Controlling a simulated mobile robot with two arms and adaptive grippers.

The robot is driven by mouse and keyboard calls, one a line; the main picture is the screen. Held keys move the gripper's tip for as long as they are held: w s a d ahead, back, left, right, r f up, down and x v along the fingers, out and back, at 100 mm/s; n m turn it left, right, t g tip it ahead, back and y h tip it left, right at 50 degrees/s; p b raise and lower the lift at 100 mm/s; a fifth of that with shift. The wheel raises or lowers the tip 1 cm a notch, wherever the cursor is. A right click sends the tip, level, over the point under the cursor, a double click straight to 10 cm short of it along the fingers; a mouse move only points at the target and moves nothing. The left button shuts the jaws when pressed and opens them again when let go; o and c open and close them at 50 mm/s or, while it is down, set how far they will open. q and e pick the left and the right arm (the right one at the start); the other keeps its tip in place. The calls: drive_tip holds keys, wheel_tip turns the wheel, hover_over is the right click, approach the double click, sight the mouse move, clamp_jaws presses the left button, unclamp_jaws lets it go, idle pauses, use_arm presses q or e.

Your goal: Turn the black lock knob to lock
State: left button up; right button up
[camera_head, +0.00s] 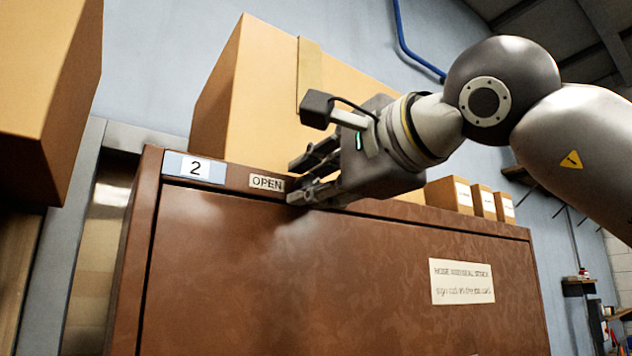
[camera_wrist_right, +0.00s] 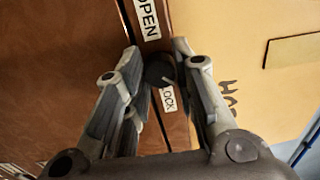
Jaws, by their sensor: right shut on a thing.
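The black lock knob (camera_wrist_right: 159,70) sits on the top rail of the brown cabinet (camera_head: 330,270), between an OPEN label (camera_wrist_right: 147,18) and a LOCK label (camera_wrist_right: 168,99). My right gripper (camera_wrist_right: 156,62) is shut on the knob, one finger on each side. In the head view the right gripper (camera_head: 300,180) reaches the rail just right of the OPEN label (camera_head: 267,182), and its fingers hide the knob and the LOCK label. Which way the knob points is too unclear to tell. My left gripper is in neither view.
A large cardboard box (camera_head: 240,105) stands on the cabinet behind my right gripper, with several small boxes (camera_head: 450,194) to its right. Another carton (camera_head: 45,80) is at the upper left.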

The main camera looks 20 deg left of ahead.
drive_tip(key=o, duration=1.1)
drive_tip(key=shift+c, duration=0.2)
drive_tip(key=shift+d, duration=0.1)
drive_tip(key=v, duration=1.2)
